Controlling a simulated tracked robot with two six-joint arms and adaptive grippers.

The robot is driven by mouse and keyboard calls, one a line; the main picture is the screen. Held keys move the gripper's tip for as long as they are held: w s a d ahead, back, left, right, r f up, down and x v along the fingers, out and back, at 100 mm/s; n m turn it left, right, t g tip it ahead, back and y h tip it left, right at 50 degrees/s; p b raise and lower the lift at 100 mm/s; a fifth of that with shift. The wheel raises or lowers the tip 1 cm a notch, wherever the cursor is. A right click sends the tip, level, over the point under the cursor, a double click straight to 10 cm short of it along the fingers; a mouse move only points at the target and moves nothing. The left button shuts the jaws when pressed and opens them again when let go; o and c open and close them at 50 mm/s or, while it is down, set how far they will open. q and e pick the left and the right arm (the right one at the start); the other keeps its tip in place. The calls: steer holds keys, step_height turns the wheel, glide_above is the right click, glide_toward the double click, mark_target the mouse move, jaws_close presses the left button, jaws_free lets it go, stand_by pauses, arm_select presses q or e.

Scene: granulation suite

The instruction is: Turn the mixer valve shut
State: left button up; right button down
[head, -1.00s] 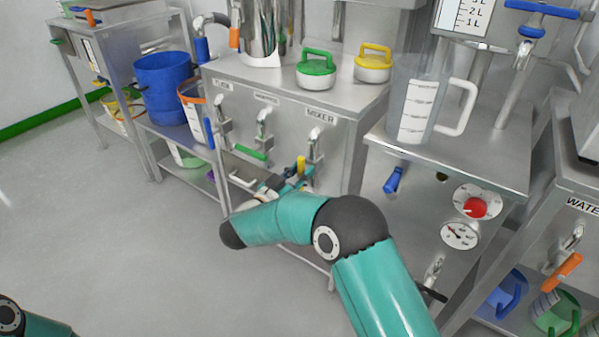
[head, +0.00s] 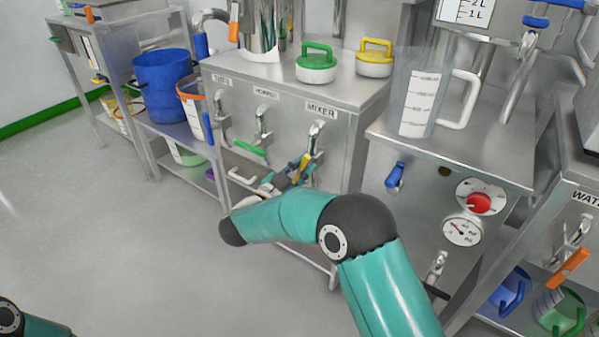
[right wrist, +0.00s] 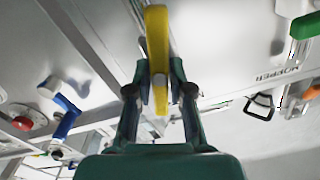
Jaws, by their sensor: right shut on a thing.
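The mixer valve (head: 314,138) is a metal tap under the MIXER label on the front of the steel cabinet. Its yellow lever handle (head: 304,164) hangs below the tap, slanting down to the left. In the right wrist view the yellow handle (right wrist: 157,45) stands between the fingers. My right gripper (head: 296,172) is shut on the yellow handle, and the wrist view also shows its two fingers (right wrist: 159,92) on either side of it. The fingertips are partly hidden by the handle. My left gripper is not in view; only a piece of that arm shows at the lower left.
Left of the mixer valve is a tap with a green handle (head: 250,151) and another with a blue handle (head: 207,128). A clear measuring jug (head: 421,100) stands on the right table. A red knob (head: 479,203) and a gauge (head: 462,231) are below it. Floor at left is clear.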

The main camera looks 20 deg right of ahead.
steer(key=m+b, duration=0.2)
steer(key=m, duration=0.1)
steer(key=f+m+b, duration=0.1)
steer(key=shift+s+d+m, duration=0.2)
steer(key=shift+s+m, duration=0.05)
steer(key=shift+m, duration=0.15)
steer(key=shift+s+d+f+m+b, duration=0.1)
steer(key=shift+m+b, duration=0.95)
steer(key=shift+m, duration=1.25)
steer(key=shift+s+f+m+b, duration=0.1)
steer(key=shift+m+b, duration=0.95)
steer(key=shift+m, duration=1.25)
steer(key=c, duration=1.1)
jaws_free()
steer(key=shift+w, duration=0.1)
steer(key=shift+o, duration=0.3)
steer(key=shift+r, duration=0.1)
